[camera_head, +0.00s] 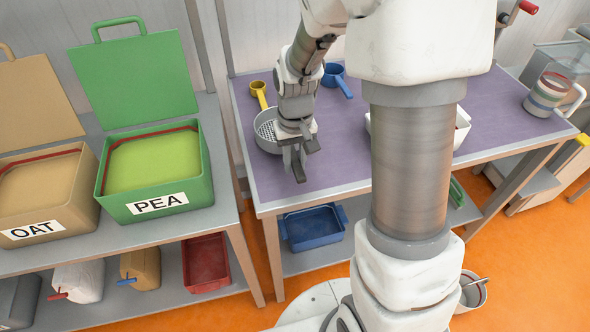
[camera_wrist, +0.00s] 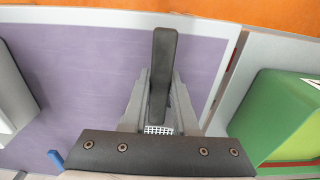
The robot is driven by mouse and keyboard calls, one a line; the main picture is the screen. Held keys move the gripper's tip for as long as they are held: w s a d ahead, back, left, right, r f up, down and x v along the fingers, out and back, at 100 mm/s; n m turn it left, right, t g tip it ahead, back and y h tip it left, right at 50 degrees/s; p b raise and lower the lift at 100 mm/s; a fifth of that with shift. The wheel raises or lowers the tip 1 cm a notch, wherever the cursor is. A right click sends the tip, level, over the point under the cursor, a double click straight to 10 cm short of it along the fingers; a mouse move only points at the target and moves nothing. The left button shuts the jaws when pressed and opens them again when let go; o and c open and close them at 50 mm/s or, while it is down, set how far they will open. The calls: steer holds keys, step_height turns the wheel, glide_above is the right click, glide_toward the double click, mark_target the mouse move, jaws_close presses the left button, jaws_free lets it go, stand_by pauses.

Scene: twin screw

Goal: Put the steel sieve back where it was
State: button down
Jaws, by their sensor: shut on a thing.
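The steel sieve (camera_head: 265,132) is a round, shallow grey pan with a perforated bottom and a dark handle (camera_wrist: 164,60). It is at the left part of the purple-topped table. My gripper (camera_head: 298,152) points down at the sieve's front right side and is shut on the handle, which sticks out towards the table's front edge. In the wrist view my gripper (camera_wrist: 162,85) has a grey finger on each side of the handle, and a small patch of the mesh (camera_wrist: 159,130) shows between them. My wrist hides part of the rim. I cannot tell whether the sieve touches the table.
A yellow scoop (camera_head: 259,92) and a blue scoop (camera_head: 338,79) lie behind the sieve on the purple table (camera_head: 335,165). A white container (camera_head: 461,130) is partly hidden by my arm. Green PEA (camera_head: 155,185) and tan OAT (camera_head: 45,200) bins stand open on the left bench.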

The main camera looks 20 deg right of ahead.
steer(key=shift+f, duration=1.4)
steer(key=shift+f+b, duration=0.15)
steer(key=shift+b, duration=0.2)
steer(key=c, duration=0.7)
jaws_free()
steer(key=r+p, duration=0.1)
steer(key=r, duration=0.5)
steer(key=r+p, duration=0.1)
steer(key=r, duration=0.5)
steer(key=shift+s+r+p, duration=0.2)
steer(key=shift+r+p, duration=0.15)
steer(key=shift+p, duration=0.05)
steer(key=s+r+t, duration=0.1)
steer(key=s+r, duration=0.3)
steer(key=s, duration=0.1)
steer(key=s+r+t, duration=0.2)
steer(key=s+r, duration=0.2)
steer(key=s, duration=0.1)
steer(key=s+r+t, duration=0.2)
steer(key=s+r, duration=0.2)
steer(key=s, duration=0.1)
steer(key=shift+s+d+r, duration=0.2)
steer(key=shift+s+r, duration=0.05)
steer(key=shift+s, duration=0.15)
